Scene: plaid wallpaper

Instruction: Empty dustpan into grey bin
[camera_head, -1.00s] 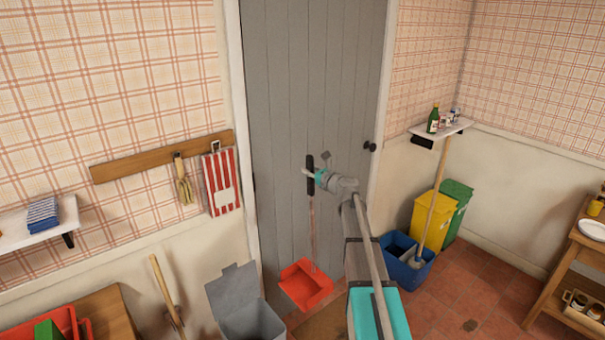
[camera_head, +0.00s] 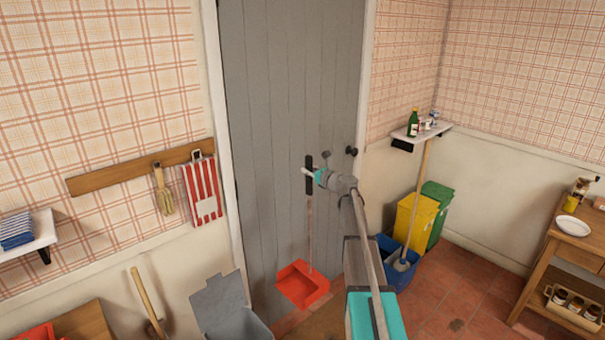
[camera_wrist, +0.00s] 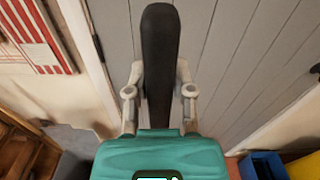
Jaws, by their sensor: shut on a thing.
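The red dustpan (camera_head: 303,285) hangs low in front of the grey door, at the bottom of a long thin pole with a black handle (camera_head: 309,175). My gripper (camera_head: 311,173) is shut on that handle. In the wrist view the black handle (camera_wrist: 159,65) stands upright between both fingers of my gripper (camera_wrist: 159,92). The pan's inside looks plain red in the head view; I cannot tell whether anything lies in it. The grey bin (camera_head: 228,310) stands left of the pan with its lid raised, its lower part cut off by the picture's edge.
A blue bucket (camera_head: 397,265) with a mop, a yellow bin (camera_head: 408,220) and a green bin (camera_head: 436,210) stand right of the door. A wooden table (camera_head: 570,247) is at the far right. A broom handle (camera_head: 146,295) leans left of the grey bin.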

